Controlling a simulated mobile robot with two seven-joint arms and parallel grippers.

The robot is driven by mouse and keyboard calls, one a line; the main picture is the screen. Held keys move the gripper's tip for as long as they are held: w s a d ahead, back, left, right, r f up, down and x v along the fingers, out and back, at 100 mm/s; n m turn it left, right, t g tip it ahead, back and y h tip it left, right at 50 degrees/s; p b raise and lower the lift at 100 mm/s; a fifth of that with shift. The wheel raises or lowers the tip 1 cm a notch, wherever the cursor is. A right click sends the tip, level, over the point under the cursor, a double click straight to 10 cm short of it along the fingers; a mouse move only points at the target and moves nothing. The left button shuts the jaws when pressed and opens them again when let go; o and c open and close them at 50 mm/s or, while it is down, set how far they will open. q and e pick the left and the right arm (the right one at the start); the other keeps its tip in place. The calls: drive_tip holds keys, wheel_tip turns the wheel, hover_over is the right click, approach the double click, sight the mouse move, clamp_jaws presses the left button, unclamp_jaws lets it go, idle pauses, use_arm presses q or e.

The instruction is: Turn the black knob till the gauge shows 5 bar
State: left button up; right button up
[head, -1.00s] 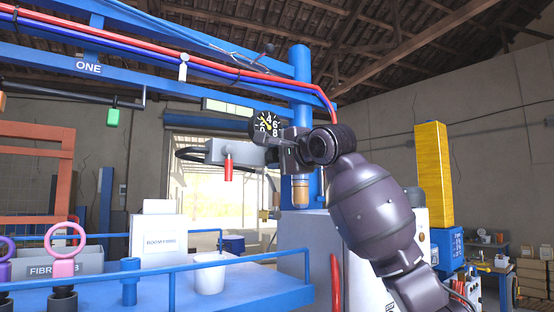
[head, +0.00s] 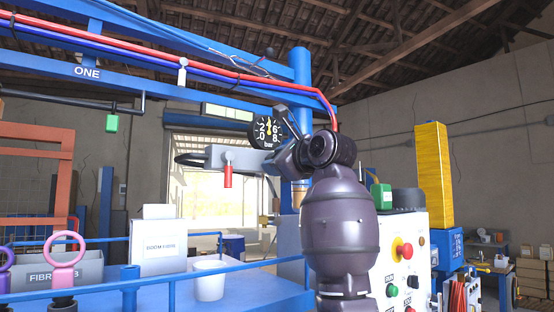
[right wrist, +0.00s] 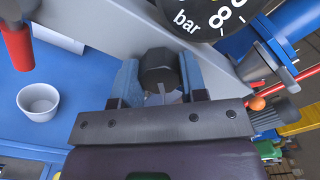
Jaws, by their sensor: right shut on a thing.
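The round black gauge (head: 266,133) has white numbers and the word bar. Its yellow needle points about straight up in the head view, near the 4 mark, which it seems to cover. The black knob (right wrist: 158,68) sits below the gauge on a grey arm. My right gripper (right wrist: 160,80) is shut on the knob, one finger on each side. In the head view my right gripper (head: 283,158) hides the knob. My left gripper is out of view.
A red handle (head: 228,172) hangs from the grey arm (head: 205,157) left of the gauge. A white cup (head: 209,279) stands on the blue platform below. A control panel (head: 403,265) with a red button stands right of my arm. Blue beams and hoses run overhead.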

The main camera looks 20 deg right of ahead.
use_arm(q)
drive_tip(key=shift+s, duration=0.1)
use_arm(e)
drive_tip(key=shift+f+m, duration=0.1)
drive_tip(key=shift+m, duration=0.5)
drive_tip(key=o, duration=0.9)
drive_tip(key=shift+s, duration=0.1)
use_arm(q)
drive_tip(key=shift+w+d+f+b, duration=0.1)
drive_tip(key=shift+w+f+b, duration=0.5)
drive_tip(key=shift+b, duration=0.6)
use_arm(e)
drive_tip(key=shift+v, duration=5.35)
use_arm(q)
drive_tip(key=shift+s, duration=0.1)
